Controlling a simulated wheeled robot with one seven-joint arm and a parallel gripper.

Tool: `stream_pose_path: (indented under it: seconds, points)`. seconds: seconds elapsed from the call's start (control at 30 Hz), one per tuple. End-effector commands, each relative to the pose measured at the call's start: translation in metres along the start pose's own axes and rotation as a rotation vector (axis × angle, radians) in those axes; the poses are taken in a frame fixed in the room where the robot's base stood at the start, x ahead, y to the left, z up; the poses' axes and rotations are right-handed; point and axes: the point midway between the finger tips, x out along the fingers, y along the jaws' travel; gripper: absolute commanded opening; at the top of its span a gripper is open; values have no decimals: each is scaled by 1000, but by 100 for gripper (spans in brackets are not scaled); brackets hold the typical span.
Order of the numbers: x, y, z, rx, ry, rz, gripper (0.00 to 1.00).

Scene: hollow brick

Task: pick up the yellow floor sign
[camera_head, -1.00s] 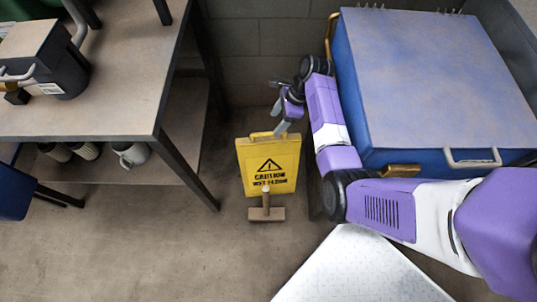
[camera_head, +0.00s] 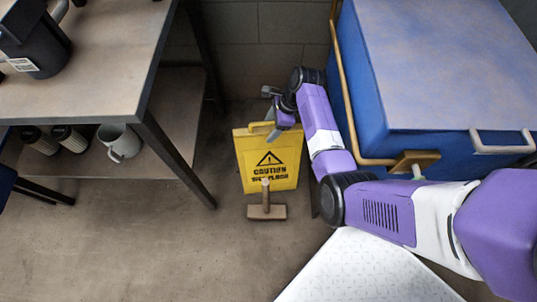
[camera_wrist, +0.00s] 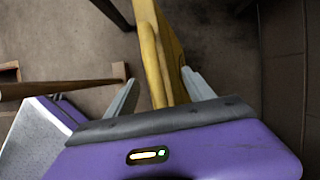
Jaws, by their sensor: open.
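The yellow floor sign (camera_head: 269,182) stands upright on the floor, its black warning triangle and lettering facing my head camera. A handle runs along its top edge. My gripper (camera_head: 271,116) is at the sign's top edge, reaching in from the right. In the wrist view, my gripper (camera_wrist: 160,77) is open, with one grey finger on each side of the sign's yellow top (camera_wrist: 168,60). Gaps show between the fingers and the sign. The sign's lower part is hidden in the wrist view.
A brown T-shaped wooden tool (camera_head: 266,210) stands just in front of the sign. A workbench (camera_head: 95,95) with a lower shelf is on the left. A large blue chest (camera_head: 440,70) stands on the right. A block wall (camera_head: 265,45) is behind. Floor at front left is clear.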

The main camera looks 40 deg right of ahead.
Motion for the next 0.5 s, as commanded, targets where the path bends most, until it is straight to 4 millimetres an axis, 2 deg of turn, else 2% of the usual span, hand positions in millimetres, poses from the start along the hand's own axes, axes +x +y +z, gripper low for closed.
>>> stream_pose_path:
  seconds: [0.03, 0.1, 0.37, 0.5]
  points:
    - [12, 0, -1, -1, 0, 2, 62]
    - [19, 0, -1, 0, 0, 2, 62]
    - [20, 0, 0, 0, 0, 0, 62]
    - [20, 0, 0, 0, 0, 0, 34]
